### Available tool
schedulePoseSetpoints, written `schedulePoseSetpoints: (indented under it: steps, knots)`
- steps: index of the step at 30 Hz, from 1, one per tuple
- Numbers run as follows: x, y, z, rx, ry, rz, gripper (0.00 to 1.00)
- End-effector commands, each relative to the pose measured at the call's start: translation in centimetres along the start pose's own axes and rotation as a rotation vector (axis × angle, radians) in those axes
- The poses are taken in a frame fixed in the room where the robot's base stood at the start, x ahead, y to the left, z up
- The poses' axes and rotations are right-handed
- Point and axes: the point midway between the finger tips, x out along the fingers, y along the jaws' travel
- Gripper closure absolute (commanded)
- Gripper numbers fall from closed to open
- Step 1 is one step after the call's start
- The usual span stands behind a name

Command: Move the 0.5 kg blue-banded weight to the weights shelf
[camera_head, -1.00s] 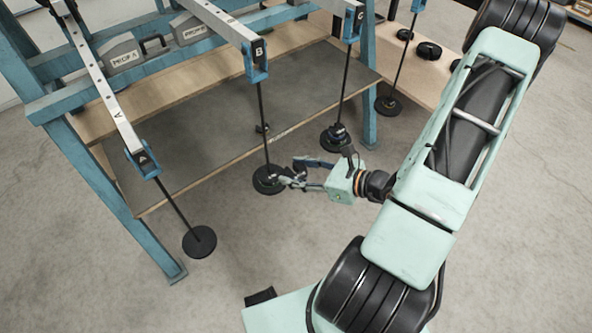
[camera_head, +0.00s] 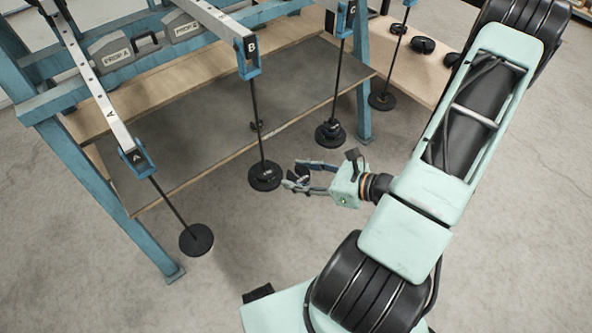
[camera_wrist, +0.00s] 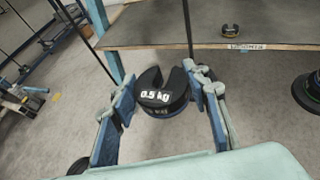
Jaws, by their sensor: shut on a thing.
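The 0.5 kg weight (camera_wrist: 163,93) is a black slotted disc with white lettering and a blue band low on its side. My gripper (camera_wrist: 162,100) is shut on it, one blue finger on each side. In the head view my gripper (camera_head: 296,176) is in the air just right of the plate of hanger B (camera_head: 265,176), apart from it; the weight shows only as a dark shape between the fingers. The weights shelf (camera_head: 200,125) is the grey board behind the hangers; its label (camera_wrist: 247,46) shows in the wrist view.
A small black weight (camera_head: 257,125) sits on the shelf. Hanger A (camera_head: 196,239) and hanger C (camera_head: 331,132), which carries weights, hang on either side of hanger B. A blue frame post (camera_head: 364,110) stands at the shelf's right end. The floor in front is clear.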

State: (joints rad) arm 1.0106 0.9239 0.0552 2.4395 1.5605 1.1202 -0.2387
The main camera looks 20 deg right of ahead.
Motion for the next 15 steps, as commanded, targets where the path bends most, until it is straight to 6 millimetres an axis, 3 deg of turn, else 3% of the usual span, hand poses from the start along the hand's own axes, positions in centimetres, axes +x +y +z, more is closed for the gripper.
schedulePoseSetpoints:
  steps: [15]
  knots:
    - [-2.1, 0.9, -0.8, -0.001, -0.002, -0.002, 0.89]
